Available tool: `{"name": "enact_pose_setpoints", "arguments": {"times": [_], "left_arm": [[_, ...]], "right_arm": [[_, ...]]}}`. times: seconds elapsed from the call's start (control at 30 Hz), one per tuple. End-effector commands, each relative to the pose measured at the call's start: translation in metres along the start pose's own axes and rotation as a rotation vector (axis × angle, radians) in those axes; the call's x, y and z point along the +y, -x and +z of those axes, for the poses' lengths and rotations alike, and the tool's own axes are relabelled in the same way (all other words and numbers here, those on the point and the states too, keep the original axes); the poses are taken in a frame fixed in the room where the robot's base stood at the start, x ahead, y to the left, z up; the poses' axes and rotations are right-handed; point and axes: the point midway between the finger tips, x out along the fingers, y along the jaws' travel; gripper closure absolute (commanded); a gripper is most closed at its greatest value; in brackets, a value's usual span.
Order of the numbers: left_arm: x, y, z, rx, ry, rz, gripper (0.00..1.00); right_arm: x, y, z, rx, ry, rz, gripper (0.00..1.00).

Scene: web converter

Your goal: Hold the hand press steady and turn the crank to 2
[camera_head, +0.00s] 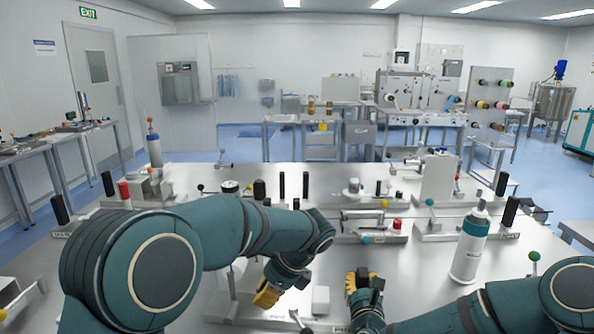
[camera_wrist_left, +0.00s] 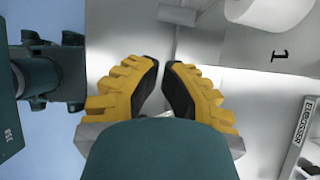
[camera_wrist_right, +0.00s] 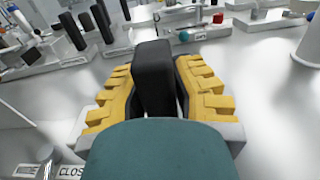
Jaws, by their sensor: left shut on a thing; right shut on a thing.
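My left gripper (camera_head: 268,295) is low over the front of the bench, beside a pale press body with a white block (camera_head: 320,300). In the left wrist view its yellow fingers (camera_wrist_left: 164,85) are nearly together, with black pads facing. The crank part between them is mostly hidden. A "1" mark (camera_wrist_left: 279,56) is on the pale surface beside a white cylinder (camera_wrist_left: 268,8). My right gripper (camera_head: 352,285) is to the right of the block. In the right wrist view its fingers (camera_wrist_right: 160,90) are closed around an upright black post (camera_wrist_right: 153,75) of the hand press.
A white bottle (camera_head: 470,245) stands to the right. Fixtures with black posts (camera_head: 510,212), a small red-topped part (camera_head: 397,225) and a tall white box (camera_head: 438,178) line the bench behind. Bare metal bench (camera_head: 420,280) lies between the right gripper and the bottle.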

Motion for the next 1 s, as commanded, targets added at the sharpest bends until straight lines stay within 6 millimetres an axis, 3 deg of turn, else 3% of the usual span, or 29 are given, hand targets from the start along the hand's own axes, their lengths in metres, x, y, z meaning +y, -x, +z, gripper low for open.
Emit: {"name": "enact_pose_setpoints", "arguments": {"times": [0.03,0.1,0.47,1.0], "left_arm": [[0.000,0.000,0.000,0.000,0.000,0.000,1.00],[0.000,0.000,0.000,0.000,0.000,0.000,1.00],[0.000,0.000,0.000,0.000,0.000,0.000,1.00],[0.000,0.000,0.000,0.000,0.000,0.000,1.00]], "right_arm": [[-0.001,0.000,0.000,0.000,0.000,-0.004,0.70],[-0.001,-0.001,0.001,-0.002,0.000,-0.004,0.49],[0.000,0.002,0.003,-0.008,-0.001,-0.002,0.49],[-0.001,0.071,0.002,-0.005,0.000,-0.003,0.49]]}}
